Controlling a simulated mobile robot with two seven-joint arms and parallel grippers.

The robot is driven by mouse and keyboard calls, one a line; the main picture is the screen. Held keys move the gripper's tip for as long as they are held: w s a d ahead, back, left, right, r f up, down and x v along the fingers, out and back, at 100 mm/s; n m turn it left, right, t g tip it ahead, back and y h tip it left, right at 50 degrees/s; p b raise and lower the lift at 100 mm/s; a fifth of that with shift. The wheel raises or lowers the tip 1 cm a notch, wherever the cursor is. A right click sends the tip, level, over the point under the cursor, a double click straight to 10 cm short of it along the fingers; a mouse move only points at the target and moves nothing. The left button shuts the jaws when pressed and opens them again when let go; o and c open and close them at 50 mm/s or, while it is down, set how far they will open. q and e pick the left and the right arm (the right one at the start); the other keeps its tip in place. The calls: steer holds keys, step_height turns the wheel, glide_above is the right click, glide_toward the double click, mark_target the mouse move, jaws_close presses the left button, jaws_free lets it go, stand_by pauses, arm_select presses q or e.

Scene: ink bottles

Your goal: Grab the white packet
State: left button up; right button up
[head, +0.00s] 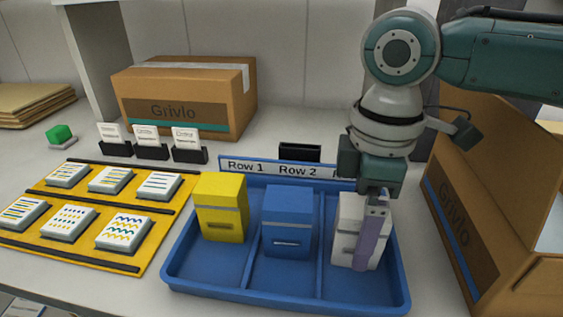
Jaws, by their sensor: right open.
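The white packet (347,222) stands upright in the right compartment of the blue tray (231,295). My right gripper (374,228) comes down over it from above, and a finger covers part of the packet's right side. The gripper is open; the other finger is hidden, so I cannot tell whether it touches the packet. A blue packet (287,220) stands in the middle compartment and a yellow packet (222,208) in the left one. My left gripper is not in view.
A row sign (273,169) runs along the tray's back edge. An open cardboard box (461,232) stands close on the right, and a closed one (184,95) at the back. A yellow board (150,224) with several cards lies left. Three card holders (152,150) stand behind it.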

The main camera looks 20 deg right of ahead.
steer(key=shift+f, duration=0.35)
steer(key=shift+c, duration=0.3)
steer(key=c, duration=1.4)
steer(key=shift+r, duration=0.2)
